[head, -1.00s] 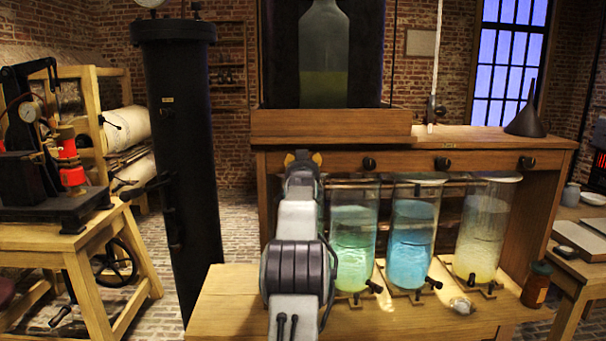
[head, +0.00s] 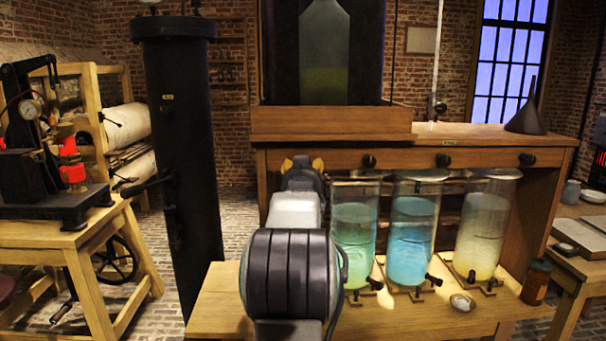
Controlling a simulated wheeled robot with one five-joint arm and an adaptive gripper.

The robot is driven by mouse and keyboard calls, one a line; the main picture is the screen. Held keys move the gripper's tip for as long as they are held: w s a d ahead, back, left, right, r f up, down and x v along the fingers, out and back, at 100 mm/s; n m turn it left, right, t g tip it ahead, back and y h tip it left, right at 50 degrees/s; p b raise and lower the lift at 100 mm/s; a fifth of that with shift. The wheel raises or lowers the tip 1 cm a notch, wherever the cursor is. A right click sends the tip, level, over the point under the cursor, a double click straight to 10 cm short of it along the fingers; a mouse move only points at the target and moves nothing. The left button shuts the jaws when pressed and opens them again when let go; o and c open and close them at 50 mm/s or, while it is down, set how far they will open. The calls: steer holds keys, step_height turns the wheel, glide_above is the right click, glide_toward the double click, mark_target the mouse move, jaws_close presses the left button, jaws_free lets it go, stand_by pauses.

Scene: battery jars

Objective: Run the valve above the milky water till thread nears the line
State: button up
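Three glass jars stand in a row on the wooden bench: a green one (head: 354,235) on the left, a blue one (head: 412,240) in the middle and a pale, cloudy yellowish one (head: 482,238) on the right. A dark valve knob sits on the wooden rail above each: left knob (head: 369,161), middle knob (head: 443,160), right knob (head: 527,160). My gripper (head: 302,164) is left of the left knob, apart from it, seen from behind with two yellowish tips. Its opening is hidden by my arm. Marker lines and threads are too small to make out.
Small dark taps (head: 375,284) stick out low on the jars. A small dish (head: 462,302) and a brown jar (head: 536,282) stand on the bench (head: 390,318). A black column (head: 185,170) rises to the left. A dark funnel (head: 525,118) stands on the upper shelf.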

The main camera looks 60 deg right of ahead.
steer(key=shift+s+a, duration=0.25)
steer(key=shift+a, duration=0.15)
stand_by(0.7)
